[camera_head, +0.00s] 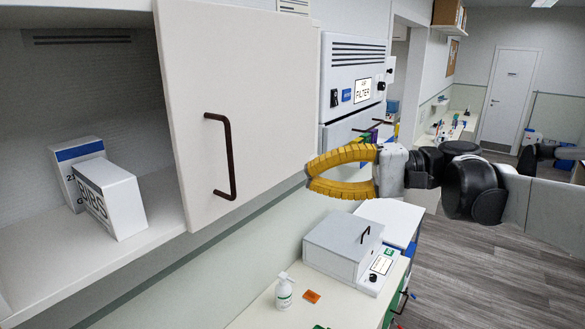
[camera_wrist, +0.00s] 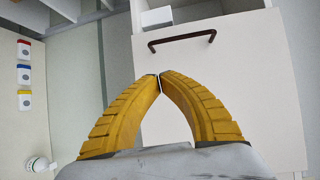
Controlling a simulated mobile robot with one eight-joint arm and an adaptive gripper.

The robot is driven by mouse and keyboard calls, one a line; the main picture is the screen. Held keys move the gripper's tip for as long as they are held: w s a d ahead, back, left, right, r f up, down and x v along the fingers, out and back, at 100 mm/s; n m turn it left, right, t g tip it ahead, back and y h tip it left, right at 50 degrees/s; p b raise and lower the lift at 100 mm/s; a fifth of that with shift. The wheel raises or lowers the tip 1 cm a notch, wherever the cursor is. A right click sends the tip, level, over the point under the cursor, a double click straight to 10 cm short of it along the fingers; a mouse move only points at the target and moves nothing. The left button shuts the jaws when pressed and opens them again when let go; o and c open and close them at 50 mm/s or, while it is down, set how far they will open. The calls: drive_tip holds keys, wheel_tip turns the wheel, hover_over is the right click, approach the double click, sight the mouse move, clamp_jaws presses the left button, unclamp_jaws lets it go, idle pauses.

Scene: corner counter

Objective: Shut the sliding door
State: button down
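The white sliding door (camera_head: 200,120) covers the right part of a wall cabinet in the head view, and the left part stands open. Its dark bar handle (camera_head: 229,155) is upright near the middle of the panel. The door (camera_wrist: 235,80) and its handle (camera_wrist: 182,38) also show in the wrist view. My gripper (camera_head: 309,174) has yellow fingers and is to the right of the handle, near the door's right edge. In the wrist view the fingertips (camera_wrist: 160,77) meet with nothing between them, apart from the handle.
Two white boxes stand on the open shelf, one labelled BIBS (camera_head: 112,198) and one with a blue stripe (camera_head: 75,165). Below are a counter with a white bottle (camera_head: 284,292) and a grey lidded box (camera_head: 342,248). A filter unit (camera_head: 352,80) is beyond the door.

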drive_tip(key=a+r+y+p, duration=0.1)
drive_tip(key=a+r+p, duration=0.1)
drive_tip(key=a, duration=0.9)
drive_tip(key=shift+s+n+g+p, duration=0.3)
drive_tip(key=shift+s+p, duration=0.05)
drive_tip(key=shift+p, duration=0.5)
drive_tip(key=shift+a, duration=0.15)
drive_tip(key=shift+s, duration=0.1)
drive_tip(key=s+a+p, duration=0.2)
drive_tip(key=s+a, duration=1.5)
drive_tip(key=s, duration=0.4)
drive_tip(key=shift+s, duration=0.4)
